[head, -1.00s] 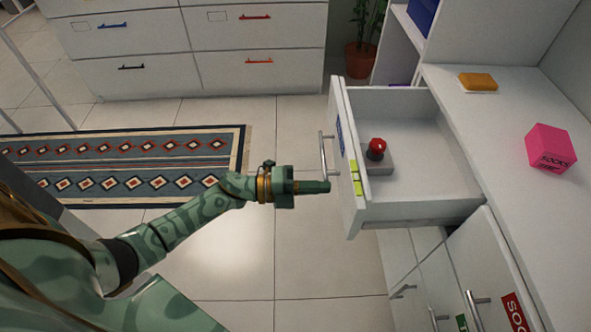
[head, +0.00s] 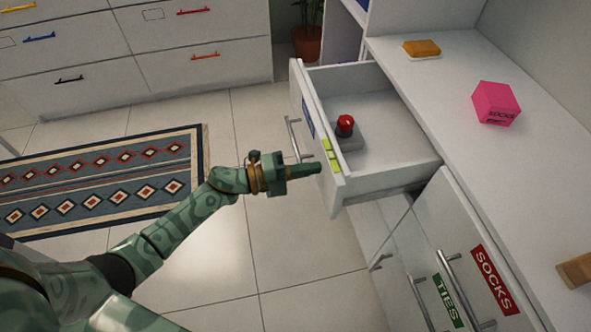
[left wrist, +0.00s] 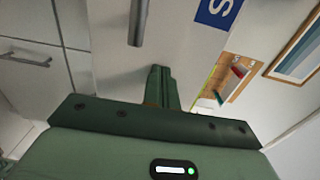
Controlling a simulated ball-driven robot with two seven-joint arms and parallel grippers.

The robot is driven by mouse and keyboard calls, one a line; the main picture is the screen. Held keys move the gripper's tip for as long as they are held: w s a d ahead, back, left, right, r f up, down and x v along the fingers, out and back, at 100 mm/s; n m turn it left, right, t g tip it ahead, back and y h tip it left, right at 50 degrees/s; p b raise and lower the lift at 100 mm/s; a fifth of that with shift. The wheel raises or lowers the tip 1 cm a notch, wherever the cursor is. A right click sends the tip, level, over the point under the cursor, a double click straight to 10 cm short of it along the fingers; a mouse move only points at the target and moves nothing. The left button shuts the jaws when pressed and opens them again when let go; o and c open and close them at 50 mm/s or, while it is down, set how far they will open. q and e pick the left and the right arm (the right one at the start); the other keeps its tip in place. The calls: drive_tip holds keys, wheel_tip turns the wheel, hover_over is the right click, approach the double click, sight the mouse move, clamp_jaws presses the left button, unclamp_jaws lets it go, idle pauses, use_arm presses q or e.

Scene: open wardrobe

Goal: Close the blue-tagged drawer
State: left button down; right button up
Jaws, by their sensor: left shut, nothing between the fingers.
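The label also shows in the left wrist view (left wrist: 217,12). A metal bar handle (head: 292,138) sticks out from the front; its end hangs above my fingers in the left wrist view (left wrist: 138,22). My left gripper (head: 318,168) is shut and empty, its fingertips at the drawer front, below and right of the handle. I cannot tell whether they touch it. A red-topped button on a grey base (head: 346,130) sits inside the drawer. My right gripper is out of view.
The counter at right carries a pink socks box (head: 495,103), a yellow block (head: 422,48) and a wooden piece (head: 577,270). Below are fronts labelled SOCKS (head: 491,279) and TIES (head: 447,300). A patterned rug (head: 105,180) lies on open floor at left.

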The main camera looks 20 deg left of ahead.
use_arm(q)
drive_tip(key=b+x, duration=0.1)
drive_tip(key=x, duration=0.7)
drive_tip(key=shift+f, duration=0.15)
drive_tip(key=b+x, duration=0.4)
drive_tip(key=x, duration=0.9)
drive_tip(key=shift+w, duration=0.1)
drive_tip(key=shift+w+d, duration=0.15)
drive_tip(key=shift+d, duration=0.05)
drive_tip(key=shift+r, duration=0.3)
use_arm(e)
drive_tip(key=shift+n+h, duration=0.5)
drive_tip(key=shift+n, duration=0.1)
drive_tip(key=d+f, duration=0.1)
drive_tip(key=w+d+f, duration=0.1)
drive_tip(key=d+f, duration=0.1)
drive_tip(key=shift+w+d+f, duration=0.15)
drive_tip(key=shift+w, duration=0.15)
use_arm(q)
drive_tip(key=shift+r, duration=0.15)
